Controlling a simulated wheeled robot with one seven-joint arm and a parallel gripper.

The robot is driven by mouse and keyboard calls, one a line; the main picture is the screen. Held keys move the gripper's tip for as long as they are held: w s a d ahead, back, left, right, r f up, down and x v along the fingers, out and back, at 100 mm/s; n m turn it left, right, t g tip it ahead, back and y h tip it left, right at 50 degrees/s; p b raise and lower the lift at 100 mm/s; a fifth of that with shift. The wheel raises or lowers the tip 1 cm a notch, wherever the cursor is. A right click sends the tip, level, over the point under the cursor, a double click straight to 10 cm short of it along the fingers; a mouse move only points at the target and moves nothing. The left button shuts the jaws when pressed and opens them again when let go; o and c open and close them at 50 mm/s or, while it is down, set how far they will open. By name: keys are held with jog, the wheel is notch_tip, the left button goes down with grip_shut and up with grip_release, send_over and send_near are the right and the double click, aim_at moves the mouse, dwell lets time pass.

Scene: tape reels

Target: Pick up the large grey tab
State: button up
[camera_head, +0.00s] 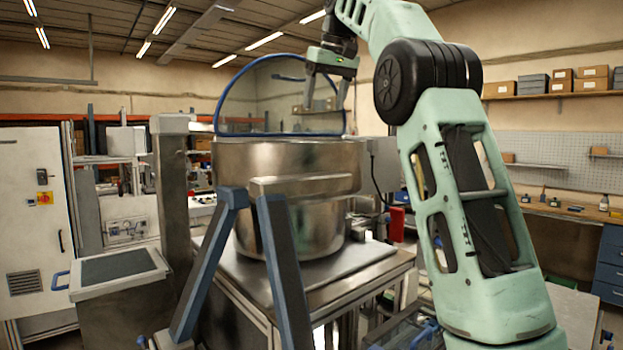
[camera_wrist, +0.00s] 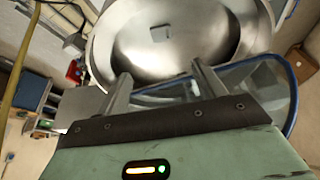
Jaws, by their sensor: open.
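A small grey square piece (camera_wrist: 160,35), which looks like the grey tab, lies on the floor of a large steel bowl (camera_wrist: 205,25) in the wrist view. The bowl also stands in the middle of the head view (camera_head: 225,160), where its wall hides the inside. My gripper (camera_head: 326,92) hangs above the bowl's rim, with its fingers pointing down and apart. In the wrist view my gripper (camera_wrist: 160,82) is open and empty, and the grey piece shows beyond the gap between the fingers, apart from them.
A clear guard with a blue rim (camera_head: 222,92) stands up over the bowl, close to my gripper. The bowl sits on a metal stand (camera_head: 345,265) with blue-grey bars (camera_head: 285,260) in front. A grey post (camera_head: 172,185) rises at the left. Shelves with boxes (camera_head: 548,84) line the right wall.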

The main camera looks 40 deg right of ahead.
jog(key=b+x, duration=0.1)
jog(key=x, duration=1)
jog(key=shift+w+d+f+b, duration=0.1)
jog(key=shift+w+f+b, duration=0.05)
jog(key=shift+f+b, duration=0.2)
jog(key=shift+w+f, duration=0.1)
jog(key=shift+f, duration=0.45)
jog(key=shift+s+a+p+x, duration=0.1)
jog(key=shift+a+p+x, duration=0.15)
jog(key=shift+x, duration=0.8)
jog(key=shift+s+a+p+x, duration=0.1)
jog(key=shift+a+p+x, duration=0.1)
jog(key=shift+x, duration=0.8)
jog(key=shift+f, duration=0.1)
jog(key=c, duration=1.1)
